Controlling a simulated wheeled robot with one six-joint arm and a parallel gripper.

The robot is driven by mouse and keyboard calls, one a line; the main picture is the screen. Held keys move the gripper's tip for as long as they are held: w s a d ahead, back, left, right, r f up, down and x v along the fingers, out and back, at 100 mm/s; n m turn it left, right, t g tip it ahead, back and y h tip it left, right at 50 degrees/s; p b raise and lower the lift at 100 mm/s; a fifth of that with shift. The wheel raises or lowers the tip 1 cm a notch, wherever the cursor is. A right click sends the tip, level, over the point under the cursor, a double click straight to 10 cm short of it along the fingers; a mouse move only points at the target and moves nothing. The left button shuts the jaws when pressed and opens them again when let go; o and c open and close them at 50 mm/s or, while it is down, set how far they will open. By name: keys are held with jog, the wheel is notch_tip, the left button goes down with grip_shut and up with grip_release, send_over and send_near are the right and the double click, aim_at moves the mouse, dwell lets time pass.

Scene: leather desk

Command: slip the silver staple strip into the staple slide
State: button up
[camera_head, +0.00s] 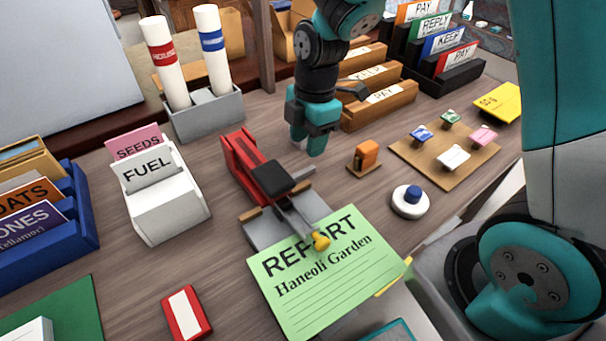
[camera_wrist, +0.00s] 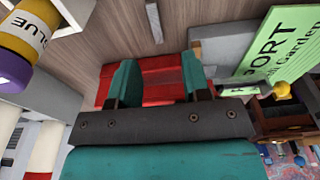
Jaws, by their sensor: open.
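The red stapler (camera_head: 240,152) stands on the desk with its black part and a grey base plate (camera_head: 258,232). The staple slide (camera_head: 301,221), a thin grey rail with a yellow knob (camera_head: 320,241), reaches from it toward the green sheet. My gripper (camera_head: 309,147) is open and empty, behind and right of the stapler. In the wrist view its fingers (camera_wrist: 158,80) frame the stapler's red body.
A green report sheet (camera_head: 330,285) lies in front of the stapler. An orange block (camera_head: 366,154), a white button with blue top (camera_head: 410,203) and a board of clips (camera_head: 420,172) stand right. A white FUEL holder (camera_head: 168,210) stands left, two tubes in a grey holder (camera_head: 207,117) behind.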

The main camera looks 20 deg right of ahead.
aim_at(303, 171)
jog(key=f, duration=0.8)
jog(key=shift+w+a, duration=0.2)
jog(key=shift+a, duration=0.15)
grip_shut()
